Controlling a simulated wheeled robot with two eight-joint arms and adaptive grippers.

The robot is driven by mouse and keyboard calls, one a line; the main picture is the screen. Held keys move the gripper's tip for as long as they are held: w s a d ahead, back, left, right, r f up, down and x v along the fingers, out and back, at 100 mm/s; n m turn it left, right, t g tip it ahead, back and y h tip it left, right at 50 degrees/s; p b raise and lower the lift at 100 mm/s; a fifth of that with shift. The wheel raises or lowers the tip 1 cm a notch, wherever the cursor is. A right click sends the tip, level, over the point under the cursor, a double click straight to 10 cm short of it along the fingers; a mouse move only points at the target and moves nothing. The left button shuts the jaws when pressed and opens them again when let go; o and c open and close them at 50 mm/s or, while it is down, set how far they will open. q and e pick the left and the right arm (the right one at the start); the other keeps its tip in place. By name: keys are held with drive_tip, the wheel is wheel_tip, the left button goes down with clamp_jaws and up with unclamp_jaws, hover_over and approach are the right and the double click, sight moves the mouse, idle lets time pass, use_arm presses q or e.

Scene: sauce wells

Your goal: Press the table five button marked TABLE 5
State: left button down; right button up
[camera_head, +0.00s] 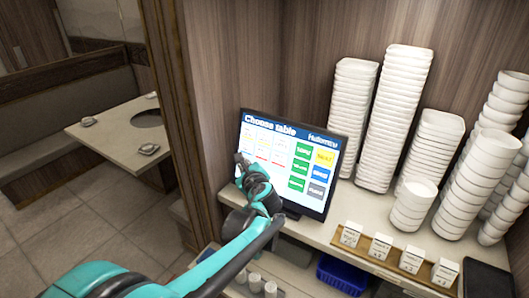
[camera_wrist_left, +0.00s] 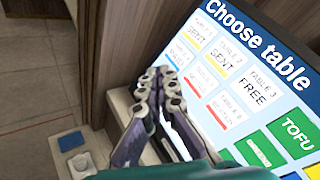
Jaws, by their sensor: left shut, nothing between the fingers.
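A touch screen (camera_head: 325,165) headed "Choose table" stands on the counter in the head view. The screen fills the right side of the left wrist view (camera_wrist_left: 293,62). Its top row there reads TABLE 1 SENT, TABLE 2 SENT and TABLE 3 FREE. The second row is too small to read surely; its middle white button (camera_wrist_left: 202,80) sits below TABLE 2, and I cannot confirm it reads TABLE 5. My left gripper (camera_head: 240,158) is shut and empty at the screen's left edge, left of these buttons (camera_wrist_left: 163,75). Contact cannot be told. My right gripper is not in view.
Stacks of white bowls (camera_head: 397,115) stand right of the screen. Small white label boxes (camera_head: 381,246) sit on a wooden strip (camera_head: 366,255) along the counter front. A blue basket (camera_head: 342,274) is below. A dining table (camera_head: 122,132) is off to the left.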

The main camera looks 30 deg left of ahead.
use_arm(q)
drive_tip(key=b, duration=0.3)
approach(257, 152)
drive_tip(key=shift+s+a+x, duration=0.15)
drive_tip(key=shift+x, duration=1.1)
drive_tip(key=shift+s+a+x, duration=0.1)
drive_tip(key=shift+x, duration=1.15)
drive_tip(key=shift+w+f, duration=0.1)
drive_tip(key=shift+w, duration=0.35)
drive_tip(key=shift+w+f+b, duration=0.1)
drive_tip(key=shift+w+b, duration=0.25)
drive_tip(key=shift+b, duration=0.05)
drive_tip(key=shift+s, duration=0.2)
drive_tip(key=shift+s+r, duration=0.25)
drive_tip(key=shift+s, duration=0.4)
